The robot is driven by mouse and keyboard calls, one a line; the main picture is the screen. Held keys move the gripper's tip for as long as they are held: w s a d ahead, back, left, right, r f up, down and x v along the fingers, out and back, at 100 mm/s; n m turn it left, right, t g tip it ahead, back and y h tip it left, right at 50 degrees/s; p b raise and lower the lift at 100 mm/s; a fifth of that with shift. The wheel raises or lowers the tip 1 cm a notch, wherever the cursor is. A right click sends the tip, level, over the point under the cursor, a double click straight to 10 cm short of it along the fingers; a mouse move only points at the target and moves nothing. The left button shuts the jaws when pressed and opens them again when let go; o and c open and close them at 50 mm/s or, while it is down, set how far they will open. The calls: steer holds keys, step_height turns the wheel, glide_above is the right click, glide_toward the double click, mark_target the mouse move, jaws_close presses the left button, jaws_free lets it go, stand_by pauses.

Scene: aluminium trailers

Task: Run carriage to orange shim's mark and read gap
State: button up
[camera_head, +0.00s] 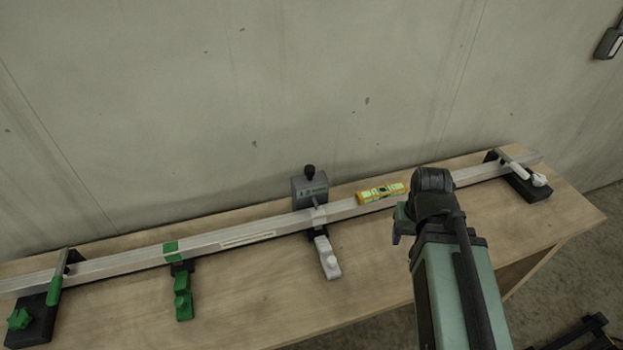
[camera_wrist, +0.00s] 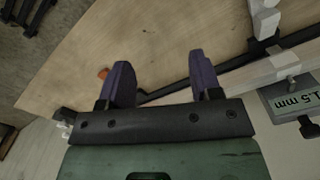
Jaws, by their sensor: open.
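A grey block with a black knob (camera_head: 310,188), which looks like the carriage, stands at the middle of a long pale rail (camera_head: 125,262). In the wrist view a grey block (camera_wrist: 292,101) reads "1.5 mm". A small orange piece (camera_wrist: 102,73) shows beside one finger in the wrist view, partly hidden; I cannot tell whether it is the shim. No orange shows in the head view, where my arm covers part of the rail. My gripper (camera_wrist: 160,60) is open, its purple fingers apart with bare wood and a dark bar behind them.
A green band (camera_head: 171,247) and green clamp (camera_head: 183,292) sit at the left; a white clamp (camera_head: 326,256) sits below the carriage. A yellow spirit level (camera_head: 381,192) lies by the rail. Black end supports (camera_head: 38,318) (camera_head: 528,184) carry the rail. The bench front is mostly clear.

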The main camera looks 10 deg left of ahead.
steer(key=shift+r, duration=0.1)
stand_by(0.3)
step_height(320, 180, up, 12)
steer(key=n+p, duration=0.7)
steer(key=p, duration=0.5)
glide_above(310, 168)
steer(key=shift+w+a, duration=0.2)
steer(key=shift+a, duration=0.25)
steer(key=shift+s+d+f+n, duration=0.15)
steer(key=shift+d+f+n, duration=0.15)
steer(key=shift+d+n, duration=0.15)
steer(key=shift+f+b, duration=0.25)
steer(key=shift+b, duration=0.2)
step_height(310, 168, down, 10)
steer(key=b, duration=1)
steer(key=shift+f, duration=0.25)
steer(key=shift+r, duration=0.15)
